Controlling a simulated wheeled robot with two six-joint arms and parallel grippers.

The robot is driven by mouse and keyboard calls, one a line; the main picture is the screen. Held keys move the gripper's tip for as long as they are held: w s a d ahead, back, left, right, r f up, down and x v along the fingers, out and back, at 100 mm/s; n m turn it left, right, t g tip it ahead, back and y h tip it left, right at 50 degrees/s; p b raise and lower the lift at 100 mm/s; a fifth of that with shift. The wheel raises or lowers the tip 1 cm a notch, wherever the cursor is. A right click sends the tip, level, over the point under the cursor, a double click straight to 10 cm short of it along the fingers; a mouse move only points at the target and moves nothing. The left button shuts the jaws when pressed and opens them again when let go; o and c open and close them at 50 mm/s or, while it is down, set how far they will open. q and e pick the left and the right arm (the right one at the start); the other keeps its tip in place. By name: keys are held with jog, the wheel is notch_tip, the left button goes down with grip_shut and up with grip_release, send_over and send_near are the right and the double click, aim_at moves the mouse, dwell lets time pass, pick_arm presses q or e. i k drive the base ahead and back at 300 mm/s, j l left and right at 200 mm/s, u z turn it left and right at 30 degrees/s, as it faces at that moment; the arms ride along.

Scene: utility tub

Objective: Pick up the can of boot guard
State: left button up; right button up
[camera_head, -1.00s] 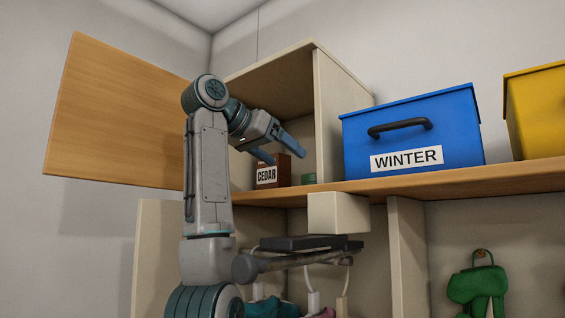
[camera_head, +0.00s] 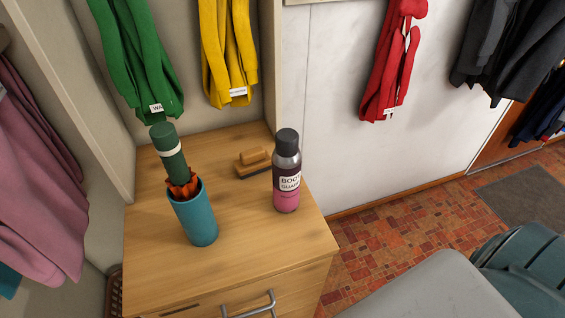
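The can of boot guard (camera_head: 287,174) stands upright near the right edge of a wooden cabinet top. Part of my arm shows at the lower right corner, but neither of my grippers is in view.
On the wooden cabinet top (camera_head: 240,235), a teal cup (camera_head: 197,219) holds a green umbrella (camera_head: 168,152), left of the can. A wooden brush (camera_head: 253,162) lies behind. Green (camera_head: 136,55), yellow (camera_head: 229,50) and red (camera_head: 394,60) garments hang behind. Tiled floor lies right.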

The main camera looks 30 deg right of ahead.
aim_at(287, 155)
jog(key=k+j, duration=0.25)
jog(key=k, duration=0.2)
jog(key=k+j, duration=0.2)
jog(key=k, duration=0.3)
jog(key=k+j, duration=0.25)
jog(key=k, duration=0.2)
